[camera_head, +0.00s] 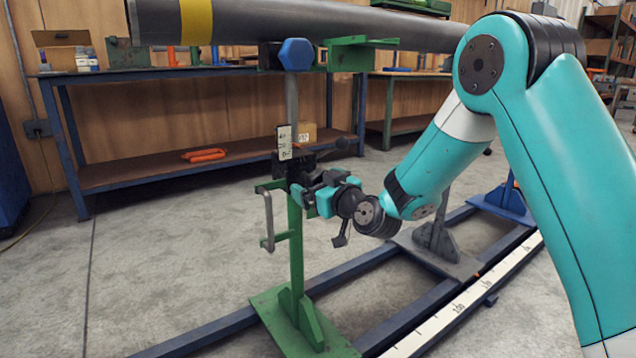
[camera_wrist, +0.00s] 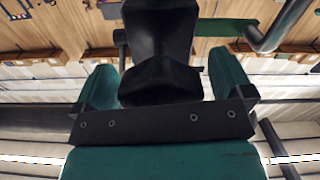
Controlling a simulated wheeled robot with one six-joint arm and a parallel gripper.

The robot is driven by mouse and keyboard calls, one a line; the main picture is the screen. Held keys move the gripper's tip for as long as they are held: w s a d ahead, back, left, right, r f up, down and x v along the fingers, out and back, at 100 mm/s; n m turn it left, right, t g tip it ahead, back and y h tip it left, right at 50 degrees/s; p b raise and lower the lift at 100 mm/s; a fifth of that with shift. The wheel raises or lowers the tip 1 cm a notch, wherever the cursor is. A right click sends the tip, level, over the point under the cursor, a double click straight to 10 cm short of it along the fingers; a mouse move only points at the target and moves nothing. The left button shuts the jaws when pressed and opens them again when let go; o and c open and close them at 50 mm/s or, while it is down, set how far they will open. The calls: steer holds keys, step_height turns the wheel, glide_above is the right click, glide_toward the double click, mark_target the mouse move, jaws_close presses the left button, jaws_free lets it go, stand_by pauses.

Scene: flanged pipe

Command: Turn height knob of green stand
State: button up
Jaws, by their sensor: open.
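The green stand (camera_head: 296,240) stands upright on its green foot plate, with a grey post rising to a blue roller under the pipe. A black part (camera_head: 300,163), which looks like the height knob and clamp, sits at the top of the green column, partly hidden by my gripper. My gripper (camera_head: 308,192) is at the column just below and right of it. In the wrist view, my gripper (camera_wrist: 163,72) is open, with its teal fingers on either side of a black knob-like part (camera_wrist: 160,80). I cannot tell whether the fingers touch it.
A grey pipe (camera_head: 300,22) with a yellow band lies across above the stand. Blue floor rails (camera_head: 350,270) run past the foot plate. A blue-legged bench (camera_head: 110,180) stands behind; the floor at left is clear.

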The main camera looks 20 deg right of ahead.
steer(key=c, duration=0.9)
steer(key=shift+m, duration=0.3)
steer(key=m+p, duration=0.2)
steer(key=m, duration=0.3)
steer(key=shift+a+r, duration=0.1)
steer(key=shift+r, duration=0.05)
steer(key=m+p, duration=0.3)
steer(key=m, duration=0.2)
steer(key=shift+m, duration=0.4)
steer(key=m+p, duration=0.1)
steer(key=m, duration=0.1)
steer(key=m+p, duration=0.2)
steer(key=m, duration=0.1)
steer(key=shift+s+a+r, duration=0.1)
steer(key=shift+r, duration=0.1)
steer(key=m+p, duration=0.2)
steer(key=m, duration=0.3)
steer(key=shift+p, duration=0.3)
steer(key=shift+m, duration=0.3)
